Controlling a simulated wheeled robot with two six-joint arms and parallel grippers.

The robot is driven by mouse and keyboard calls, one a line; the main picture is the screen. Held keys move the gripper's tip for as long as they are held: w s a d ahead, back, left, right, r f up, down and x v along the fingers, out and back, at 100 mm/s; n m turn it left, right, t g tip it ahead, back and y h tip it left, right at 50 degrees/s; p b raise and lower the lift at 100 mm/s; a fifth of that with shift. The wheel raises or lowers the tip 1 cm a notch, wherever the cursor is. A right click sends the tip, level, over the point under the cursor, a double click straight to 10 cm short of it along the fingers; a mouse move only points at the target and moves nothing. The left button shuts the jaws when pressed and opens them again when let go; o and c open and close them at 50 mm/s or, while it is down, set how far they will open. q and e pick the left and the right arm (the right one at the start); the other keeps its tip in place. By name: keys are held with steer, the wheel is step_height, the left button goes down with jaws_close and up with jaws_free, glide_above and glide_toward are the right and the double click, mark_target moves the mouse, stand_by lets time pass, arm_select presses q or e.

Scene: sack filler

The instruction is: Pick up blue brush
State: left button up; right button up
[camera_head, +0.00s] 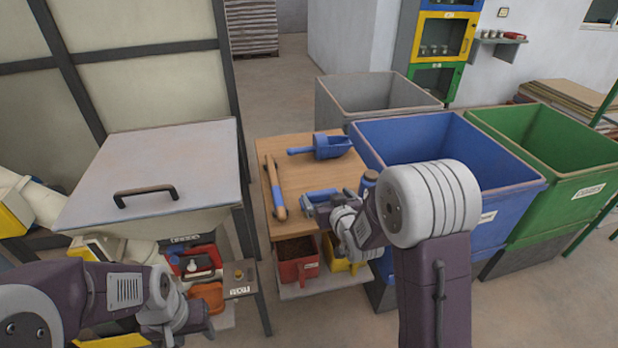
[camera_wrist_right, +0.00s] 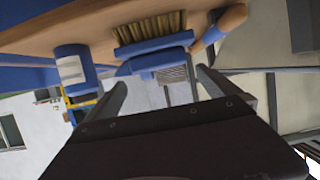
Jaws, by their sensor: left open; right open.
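The blue brush (camera_head: 320,194) lies near the front of the wooden tabletop (camera_head: 296,176), partly hidden by my right gripper (camera_head: 318,208). In the right wrist view the brush (camera_wrist_right: 158,58) shows a blue body with tan bristles (camera_wrist_right: 150,27). My right gripper (camera_wrist_right: 161,80) is open there, with the brush beyond and roughly between its fingertips. I cannot tell whether they touch it. My left gripper (camera_head: 205,318) is low at the left, by the shelf under the metal-lidded bin, away from the brush.
A blue scoop (camera_head: 330,147) and a wooden stick with a blue band (camera_head: 279,200) share the tabletop. A blue cylinder (camera_wrist_right: 72,68) stands at its right edge. Red (camera_head: 298,269) and yellow bins sit below. Blue (camera_head: 510,197) and green crates (camera_head: 575,192) stand right.

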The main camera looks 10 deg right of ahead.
mark_target(323, 194)
steer(key=shift+w+d+f+g, duration=0.1)
steer(key=shift+w+f+g, duration=0.2)
steer(key=shift+w+f, duration=0.1)
steer(key=shift+s+f, duration=0.1)
steer(key=shift+s, duration=0.05)
steer(key=shift+s+r, duration=0.3)
steer(key=shift+s, duration=0.15)
steer(key=x, duration=0.4)
steer(key=shift+f, duration=0.15)
steer(key=shift+w, duration=0.3)
steer(key=x, duration=0.4)
steer(key=shift+w+f, duration=0.25)
steer(key=shift+w, duration=0.05)
arm_select(q)
steer(key=shift+s+r, duration=0.1)
steer(key=shift+r, duration=0.5)
arm_select(e)
steer(key=shift+s+r, duration=0.15)
